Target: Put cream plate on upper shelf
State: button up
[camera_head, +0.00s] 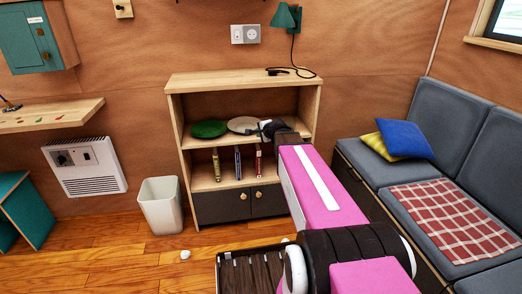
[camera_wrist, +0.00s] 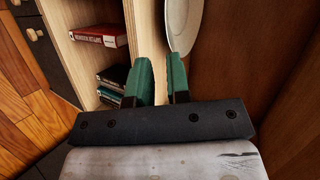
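The cream plate (camera_head: 241,125) lies on the upper shelf (camera_head: 229,139) of the wooden bookcase, to the right of a green plate (camera_head: 209,129). In the wrist view the cream plate (camera_wrist: 181,24) shows nearly edge-on at the top, just beyond my fingertips. My gripper (camera_head: 266,128) is at the right side of the cream plate. In the wrist view my gripper (camera_wrist: 160,62) is open, with a gap between its green fingers. The plate's near edge is close to the right finger; I cannot tell whether they touch.
Several upright books (camera_head: 238,163) stand on the shelf below. The bookcase's right side panel (camera_head: 308,112) is close to my gripper. A cable (camera_head: 291,71) lies on the bookcase top. A white bin (camera_head: 160,205) stands at left, and a grey sofa (camera_head: 386,174) at right.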

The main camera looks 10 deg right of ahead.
jog(key=s+f+n+g+h, duration=0.2)
jog(key=s+f+n+g, duration=0.3)
jog(key=s, duration=0.8)
jog(key=s+f+n+g+h, duration=0.2)
jog(key=s+f+n+g, duration=0.4)
jog(key=s, duration=0.8)
notch_tip(320, 180, down, 4)
jog(key=n, duration=0.3)
jog(key=shift+a+f, duration=0.25)
jog(key=shift+a, duration=0.05)
jog(key=shift+s, duration=0.1)
